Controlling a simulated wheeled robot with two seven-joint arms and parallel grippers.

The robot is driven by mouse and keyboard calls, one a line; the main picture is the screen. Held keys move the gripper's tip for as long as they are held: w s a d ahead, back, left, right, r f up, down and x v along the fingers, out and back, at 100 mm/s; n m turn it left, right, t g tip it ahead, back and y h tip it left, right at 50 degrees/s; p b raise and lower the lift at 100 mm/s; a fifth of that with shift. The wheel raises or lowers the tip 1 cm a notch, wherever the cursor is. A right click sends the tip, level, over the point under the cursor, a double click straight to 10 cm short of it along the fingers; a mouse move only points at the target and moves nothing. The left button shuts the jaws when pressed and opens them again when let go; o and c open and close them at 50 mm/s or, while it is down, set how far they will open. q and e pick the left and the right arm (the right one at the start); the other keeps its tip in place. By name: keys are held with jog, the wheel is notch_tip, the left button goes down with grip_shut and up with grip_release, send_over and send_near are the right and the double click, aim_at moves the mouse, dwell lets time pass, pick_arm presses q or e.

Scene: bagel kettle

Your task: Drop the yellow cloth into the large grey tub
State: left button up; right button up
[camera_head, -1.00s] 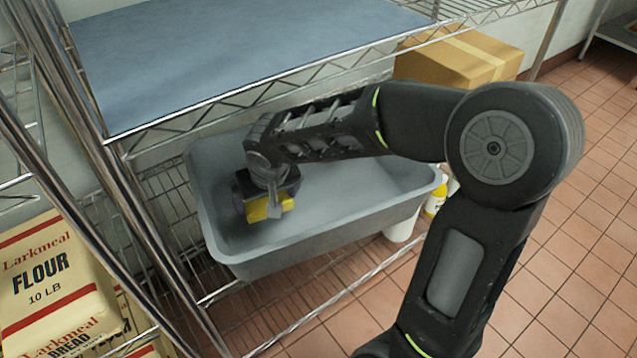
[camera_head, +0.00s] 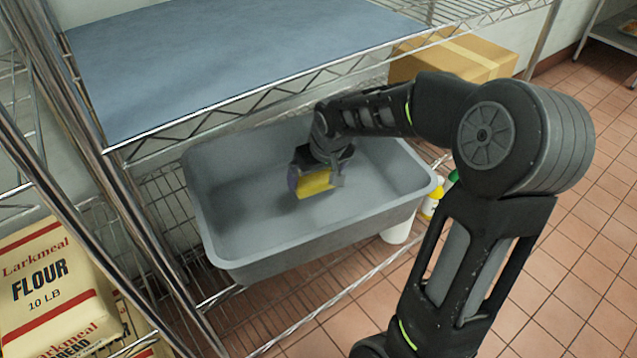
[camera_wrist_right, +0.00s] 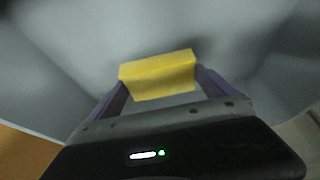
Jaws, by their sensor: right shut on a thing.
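The yellow cloth (camera_head: 318,184) looks like a small folded block. My right gripper (camera_head: 316,181) is shut on it, inside the outline of the large grey tub (camera_head: 245,268). In the right wrist view the cloth (camera_wrist_right: 158,75) sits between the two purple fingers of the gripper (camera_wrist_right: 160,88), with the tub's grey inside (camera_wrist_right: 60,60) behind it. I cannot tell how far the cloth is above the tub floor. The tub is otherwise empty where it shows; my arm hides part of its far side. My left gripper is not in view.
The tub stands on a low wire shelf (camera_head: 285,325) under a blue-grey upper shelf (camera_head: 230,60). A cardboard box (camera_head: 460,60) is behind my arm. A yellow bottle (camera_head: 430,205) and a white container (camera_head: 398,232) are at the tub's right. Flour bags (camera_head: 45,285) are at left.

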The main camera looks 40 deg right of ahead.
aim_at(321, 179)
jog(key=shift+d+f+b, duration=0.25)
jog(key=shift+f, duration=0.65)
jog(key=shift+d+f+b, duration=0.2)
jog(key=shift+f+b, duration=0.05)
jog(key=shift+f, duration=0.6)
jog(key=shift+f+b, duration=0.5)
jog(key=shift+f, duration=0.05)
jog(key=o, duration=0.9)
jog(key=shift+o, duration=0.2)
